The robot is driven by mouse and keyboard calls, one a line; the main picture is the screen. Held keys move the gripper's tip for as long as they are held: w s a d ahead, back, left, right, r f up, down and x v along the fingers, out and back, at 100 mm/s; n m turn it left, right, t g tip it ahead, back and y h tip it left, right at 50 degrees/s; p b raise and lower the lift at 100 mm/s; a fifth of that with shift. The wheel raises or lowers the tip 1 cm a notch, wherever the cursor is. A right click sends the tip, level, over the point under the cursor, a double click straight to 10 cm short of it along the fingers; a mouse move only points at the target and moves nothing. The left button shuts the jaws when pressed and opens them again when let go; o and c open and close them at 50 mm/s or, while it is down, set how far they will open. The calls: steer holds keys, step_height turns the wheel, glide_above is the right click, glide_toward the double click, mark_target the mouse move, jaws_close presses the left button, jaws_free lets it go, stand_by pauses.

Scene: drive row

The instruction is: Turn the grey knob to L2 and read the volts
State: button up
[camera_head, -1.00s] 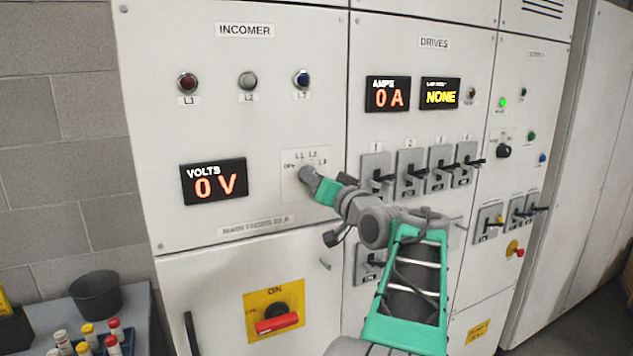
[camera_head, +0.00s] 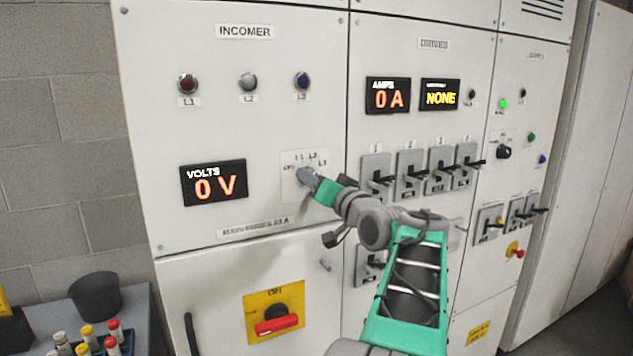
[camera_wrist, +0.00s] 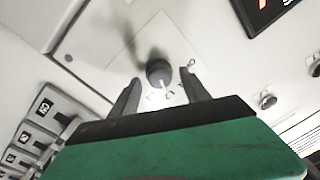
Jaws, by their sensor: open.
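The grey knob (camera_wrist: 158,72) shows in the wrist view between the two fingertips of my open gripper (camera_wrist: 164,78). A pale pointer line runs down it toward small marks too blurred to read. I cannot tell whether the fingers touch it. In the head view my gripper (camera_head: 313,181) is at the selector plate (camera_head: 290,190) and mostly hides the knob. The labels L1, L2 and L3 arc above it, with OFF at the left. The volts display (camera_head: 213,182), left of the plate, reads 0 V in orange.
Unlit-looking lamps L1 (camera_head: 187,83), L2 (camera_head: 248,82) and L3 (camera_head: 302,80) sit above. A red handle on a yellow plate (camera_head: 254,300) is below. Drive switches (camera_head: 376,170) stand right of my arm. A dark tub (camera_head: 96,297) is on a bench at lower left.

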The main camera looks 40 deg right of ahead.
steer(key=b+v, duration=0.2)
steer(key=v, duration=0.5)
steer(key=shift+s, duration=0.4)
steer(key=shift+a, duration=0.1)
steer(key=w+a+f+n+g+y, duration=0.2)
steer(key=w+a+f+g, duration=0.15)
steer(key=a+f, duration=0.55)
steer(key=w+a+f+n+g+y, duration=0.2)
steer(key=w+a+f+g, duration=0.15)
steer(key=a+f, duration=0.6)
steer(key=s+a+f+n+g, duration=0.4)
steer(key=s+a+f+g, duration=0.3)
steer(key=s+a+f, duration=0.8)
steer(key=shift+s+a+f+n+g, duration=0.35)
steer(key=shift+s+f, duration=0.25)
steer(key=shift+f, duration=0.35)
steer(key=shift+c, duration=0.4)
